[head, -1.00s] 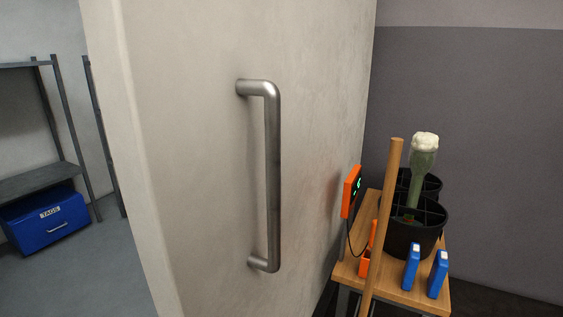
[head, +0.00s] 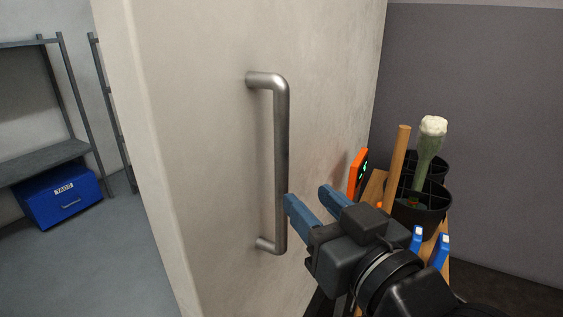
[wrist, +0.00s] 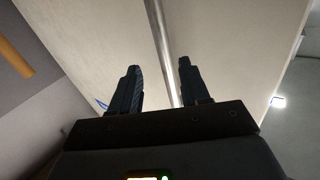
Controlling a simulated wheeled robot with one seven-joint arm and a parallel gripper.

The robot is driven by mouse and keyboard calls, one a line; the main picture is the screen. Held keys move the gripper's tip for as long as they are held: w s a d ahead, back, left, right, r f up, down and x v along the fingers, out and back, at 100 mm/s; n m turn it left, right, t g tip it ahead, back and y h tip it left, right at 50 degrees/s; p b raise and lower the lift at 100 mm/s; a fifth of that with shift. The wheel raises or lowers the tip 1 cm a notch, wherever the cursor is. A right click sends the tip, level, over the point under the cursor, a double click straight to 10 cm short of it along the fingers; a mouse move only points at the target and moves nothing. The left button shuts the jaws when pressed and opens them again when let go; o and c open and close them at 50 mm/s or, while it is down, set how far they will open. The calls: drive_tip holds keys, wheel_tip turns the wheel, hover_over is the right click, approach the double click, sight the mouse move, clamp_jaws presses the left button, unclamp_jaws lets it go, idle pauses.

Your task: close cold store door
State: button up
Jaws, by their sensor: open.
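The cold store door (head: 200,150) is a tall pale panel standing ajar, its near edge toward the left in the head view. A vertical metal bar handle (head: 282,150) is fixed to its face. My gripper (head: 308,199) is open, its two blue fingers beside the lower part of the handle, just to its right. In the wrist view the handle bar (wrist: 160,40) runs down between the two fingertips of my gripper (wrist: 158,68). I cannot tell whether a finger touches the bar. Nothing is held.
A blue box (head: 62,195) lies by the shelf (head: 45,160) at left. Floor between is clear.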

sight(285, 168)
drive_tip(key=shift+n, duration=0.4)
drive_tip(key=x, duration=0.3)
drive_tip(key=r+p+x, duration=0.1)
drive_tip(key=x, duration=0.2)
drive_tip(key=p+x, duration=0.1)
drive_tip(key=x, duration=0.2)
drive_tip(key=shift+s+a+r, duration=0.15)
drive_tip(key=shift+a+r, duration=0.05)
drive_tip(key=shift+r, duration=0.2)
drive_tip(key=shift+c, duration=0.2)
clamp_jaws()
